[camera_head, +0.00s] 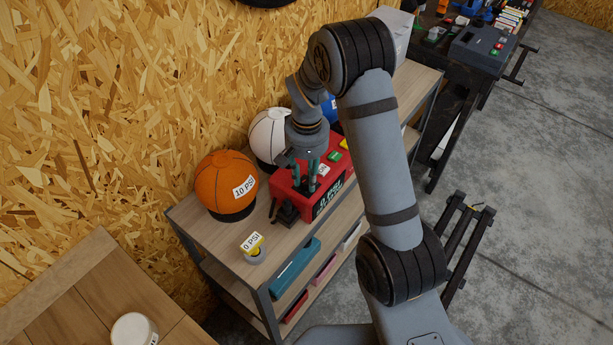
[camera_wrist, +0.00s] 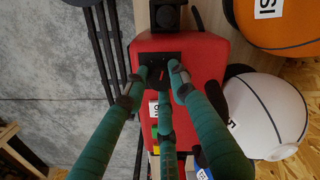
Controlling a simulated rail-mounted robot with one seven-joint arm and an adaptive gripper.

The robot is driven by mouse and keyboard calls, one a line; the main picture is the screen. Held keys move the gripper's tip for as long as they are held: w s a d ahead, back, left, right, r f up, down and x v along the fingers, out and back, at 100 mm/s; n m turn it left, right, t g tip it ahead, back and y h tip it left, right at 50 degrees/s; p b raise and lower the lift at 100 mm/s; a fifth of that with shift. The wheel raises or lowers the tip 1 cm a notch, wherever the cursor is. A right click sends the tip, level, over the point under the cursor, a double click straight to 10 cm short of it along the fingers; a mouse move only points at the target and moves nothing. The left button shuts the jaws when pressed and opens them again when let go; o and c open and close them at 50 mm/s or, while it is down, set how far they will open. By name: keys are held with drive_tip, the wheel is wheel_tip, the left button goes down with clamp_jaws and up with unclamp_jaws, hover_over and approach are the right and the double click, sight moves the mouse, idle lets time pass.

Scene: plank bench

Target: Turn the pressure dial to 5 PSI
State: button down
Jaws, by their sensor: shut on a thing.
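A red pump box (camera_head: 335,186) stands on the wooden shelf, with a dark display (camera_head: 327,198) on its front whose digits I cannot read surely. In the wrist view its red top (camera_wrist: 207,55) carries a black dial plate (camera_wrist: 145,58) with a small knob bearing a red mark (camera_wrist: 162,73). My gripper (camera_wrist: 159,74) points down onto this plate, its teal fingers shut on the dial knob. In the head view my gripper (camera_head: 312,172) stands over the box and hides the dial.
An orange ball (camera_head: 222,180) labelled 10 PSI, a white ball (camera_head: 268,137) and a partly hidden blue ball (camera_head: 331,108) stand along the wall. A small round item (camera_head: 254,252) tagged 0 PSI sits at the shelf's (camera_head: 215,240) near end. Coloured buttons (camera_head: 339,149) line the box top.

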sight(306, 179)
drive_tip(key=n+b, duration=0.1)
drive_tip(key=n, duration=0.3)
drive_tip(key=shift+n+b, duration=0.3)
drive_tip(key=shift+n, duration=0.1)
drive_tip(key=n, duration=0.4)
drive_tip(key=shift+n+b, duration=0.3)
drive_tip(key=shift+n, duration=0.1)
drive_tip(key=c, duration=1.4)
unclamp_jaws()
drive_tip(key=shift+c, duration=0.2)
wheel_tip(306, 179, up, 12)
